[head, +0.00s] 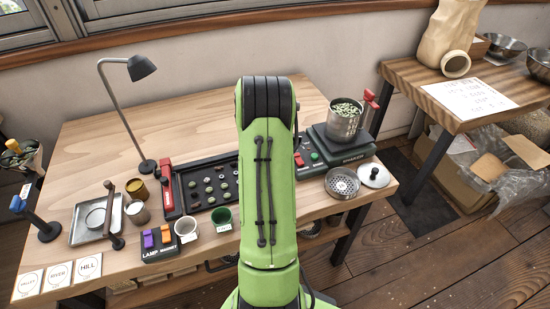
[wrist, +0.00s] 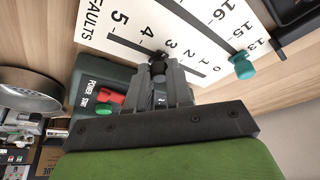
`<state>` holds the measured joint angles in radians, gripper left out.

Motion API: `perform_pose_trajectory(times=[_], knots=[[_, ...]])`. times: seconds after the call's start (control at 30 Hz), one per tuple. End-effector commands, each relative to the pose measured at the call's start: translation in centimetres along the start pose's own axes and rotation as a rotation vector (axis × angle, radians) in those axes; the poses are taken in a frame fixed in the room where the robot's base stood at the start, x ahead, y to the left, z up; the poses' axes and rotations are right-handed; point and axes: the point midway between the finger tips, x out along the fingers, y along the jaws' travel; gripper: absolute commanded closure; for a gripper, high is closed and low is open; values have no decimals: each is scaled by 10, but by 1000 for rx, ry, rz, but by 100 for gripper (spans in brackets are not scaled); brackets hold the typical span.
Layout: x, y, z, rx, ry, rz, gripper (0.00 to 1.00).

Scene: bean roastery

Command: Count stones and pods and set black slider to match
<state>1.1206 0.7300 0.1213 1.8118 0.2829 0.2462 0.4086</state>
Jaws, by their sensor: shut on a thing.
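The white board (wrist: 97,17) marked FAULTS fills the top of the wrist view, with a slot numbered 0 to 5. My gripper (wrist: 161,71) is shut on the black slider (wrist: 158,56), which sits in that slot around the 3; its exact mark is partly hidden by the fingers. In the head view my green arm hides the gripper and the board. A dark tray (head: 175,203) with a red handle holds several small round pieces, some dark, some greenish, some pale; they are too small to sort surely into stones and pods. The arm covers its right part.
A teal slider (wrist: 242,65) stands on the other scale. A control box (wrist: 84,108) with red and green buttons lies left of the fingers. The back left tabletop is clear.

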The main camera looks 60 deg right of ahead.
Motion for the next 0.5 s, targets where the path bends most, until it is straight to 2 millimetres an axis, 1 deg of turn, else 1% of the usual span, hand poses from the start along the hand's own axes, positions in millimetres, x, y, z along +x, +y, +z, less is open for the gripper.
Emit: perform_pose_trajectory(times=[0.13, 0.17, 0.3, 0.5], knots=[[0, -1, 0, 0, 1, -1, 100], [0, -1, 0, 0, 1, -1, 77], [0, 0, 0, -1, 1, -1, 55], [0, 0, 0, 0, 1, 0, 55]])
